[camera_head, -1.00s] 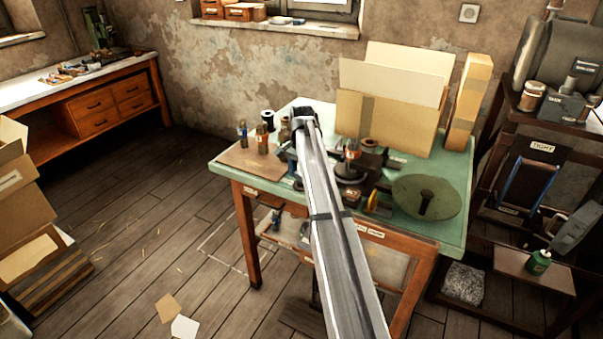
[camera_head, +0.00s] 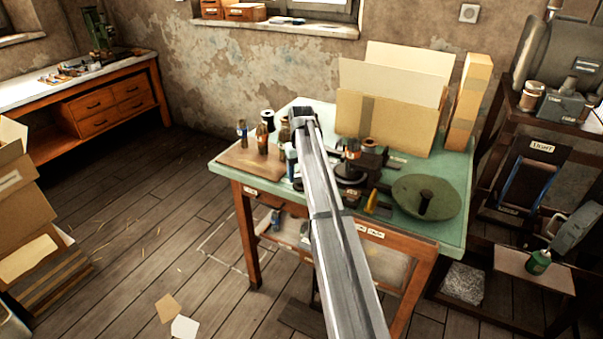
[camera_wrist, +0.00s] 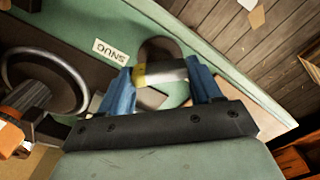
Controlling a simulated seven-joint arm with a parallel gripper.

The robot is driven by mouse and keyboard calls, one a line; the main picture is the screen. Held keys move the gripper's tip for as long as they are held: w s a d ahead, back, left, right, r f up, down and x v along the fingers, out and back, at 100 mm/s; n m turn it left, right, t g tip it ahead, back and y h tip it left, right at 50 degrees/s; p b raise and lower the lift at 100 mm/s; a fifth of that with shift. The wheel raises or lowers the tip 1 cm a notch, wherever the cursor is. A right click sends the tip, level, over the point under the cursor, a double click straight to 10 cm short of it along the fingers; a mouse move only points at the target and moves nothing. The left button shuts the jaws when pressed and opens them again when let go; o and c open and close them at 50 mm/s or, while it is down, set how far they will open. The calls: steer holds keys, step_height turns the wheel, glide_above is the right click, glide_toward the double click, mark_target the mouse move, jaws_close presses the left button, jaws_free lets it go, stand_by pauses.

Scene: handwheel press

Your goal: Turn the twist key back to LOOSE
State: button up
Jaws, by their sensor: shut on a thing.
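In the wrist view, the blue fingers of my gripper (camera_wrist: 162,88) stand on either side of a short bar, silver with a yellow end, which I take as the twist key (camera_wrist: 165,72). The gripper is shut on it. A dark rounded base (camera_wrist: 157,48) shows just beyond the bar. A white SNUG label (camera_wrist: 110,52), upside down in the picture, lies left of the key. No LOOSE label is readable. In the head view my arm hides the key, and only a small blue part of my gripper (camera_head: 291,162) shows at the arm's left.
A dark handwheel ring (camera_wrist: 45,78) is left of the gripper in the wrist view. On the green table (camera_head: 455,232) stand a brown bottle (camera_head: 262,138), a green disc (camera_head: 420,190) and cardboard (camera_head: 385,115). A brown board (camera_head: 240,163) lies at the left corner.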

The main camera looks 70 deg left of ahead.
steer(key=n, duration=1.3)
steer(key=shift+a+n, duration=0.1)
steer(key=shift+n, duration=0.3)
steer(key=n, duration=1.3)
steer(key=shift+n, duration=0.3)
steer(key=o, duration=1.1)
steer(key=shift+c, duration=0.2)
step_height(320, 180, up, 14)
steer(key=shift+w+f, duration=0.1)
